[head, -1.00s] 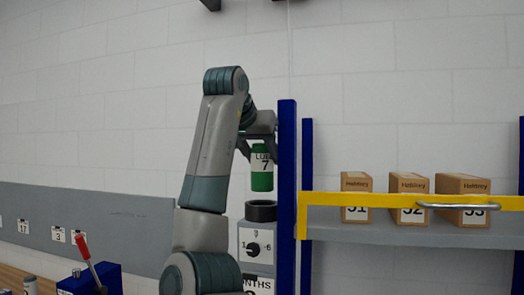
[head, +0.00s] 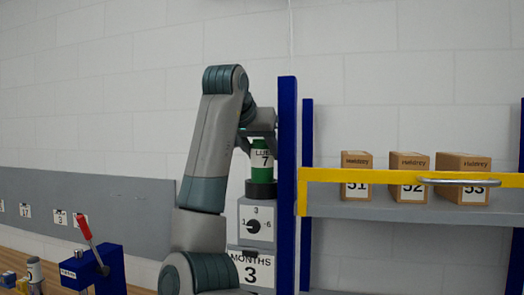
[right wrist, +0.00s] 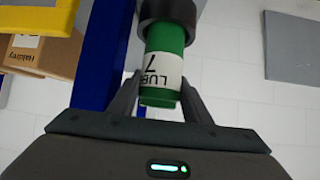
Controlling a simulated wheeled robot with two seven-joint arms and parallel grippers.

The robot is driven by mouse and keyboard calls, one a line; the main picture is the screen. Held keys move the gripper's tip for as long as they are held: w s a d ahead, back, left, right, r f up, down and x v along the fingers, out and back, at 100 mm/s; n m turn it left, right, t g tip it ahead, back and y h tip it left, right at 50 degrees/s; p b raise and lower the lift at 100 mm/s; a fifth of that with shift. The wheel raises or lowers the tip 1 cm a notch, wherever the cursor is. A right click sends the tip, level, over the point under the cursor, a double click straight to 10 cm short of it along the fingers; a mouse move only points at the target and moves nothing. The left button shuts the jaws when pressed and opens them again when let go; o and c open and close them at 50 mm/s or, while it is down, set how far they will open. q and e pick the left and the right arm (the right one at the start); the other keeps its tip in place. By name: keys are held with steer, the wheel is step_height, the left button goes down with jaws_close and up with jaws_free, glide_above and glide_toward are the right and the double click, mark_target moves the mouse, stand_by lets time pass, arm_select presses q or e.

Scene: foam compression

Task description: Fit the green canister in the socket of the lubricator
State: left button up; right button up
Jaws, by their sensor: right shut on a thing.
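The green canister (head: 261,170) with a white label reading LUBE 7 stands upright with its lower end in or at the black ring socket (head: 261,189) of the lubricator (head: 257,222). How deep it sits I cannot tell. My right gripper (head: 261,142) is shut on the canister's upper part from above. In the right wrist view the canister (right wrist: 168,70) lies between the two fingers (right wrist: 163,95), and its far end meets the dark ring (right wrist: 168,12). The lubricator has a dial and a MONTHS 3 label. My left gripper is not in view.
A blue rack post (head: 287,180) stands close to the right of the lubricator. The shelf (head: 400,208) with a yellow rail (head: 340,176) carries cardboard boxes (head: 409,165). A blue device with a red-handled lever (head: 84,228) stands at the lower left.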

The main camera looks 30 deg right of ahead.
steer(key=shift+f+b, duration=0.85)
steer(key=shift+f, duration=0.3)
stand_by(0.8)
steer(key=o, duration=1.1)
steer(key=shift+o, duration=0.9)
steer(key=shift+w+a, duration=0.15)
